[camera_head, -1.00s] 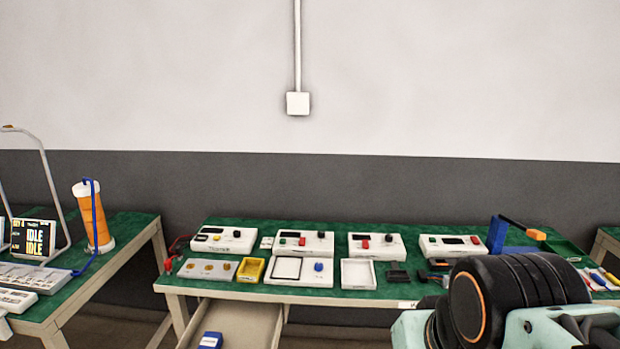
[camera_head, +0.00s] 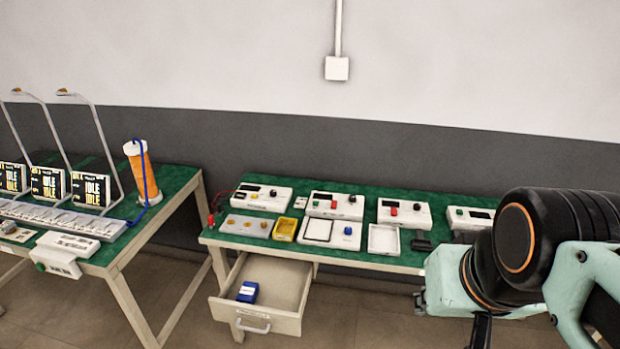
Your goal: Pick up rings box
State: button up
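No label that I can read marks the rings box. A small blue box (camera_head: 248,292) lies in the open drawer (camera_head: 281,318) under the middle table, towards its left side. A yellow open-topped box (camera_head: 285,228) stands on the table top above; I cannot tell which of these is the rings box. My arm fills the right side of the picture, well to the right of both boxes. The fingers of my gripper do not show; only a dark part below the arm shows at the bottom edge.
The green-topped middle table (camera_head: 365,258) carries several white devices and an empty white tray (camera_head: 383,239). The drawer juts out in front. A second table (camera_head: 178,181) at left holds screens, lamps and an orange cylinder (camera_head: 142,172). Floor shows between the tables.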

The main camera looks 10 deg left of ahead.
aim_at(248, 293)
jog(key=u, duration=1.1)
jog(key=j+z, duration=0.25)
jog(key=j, duration=0.35)
jog(key=k, duration=0.7)
jog(key=i+l+u, duration=0.3)
jog(key=i+l, duration=0.2)
jog(key=i, duration=0.1)
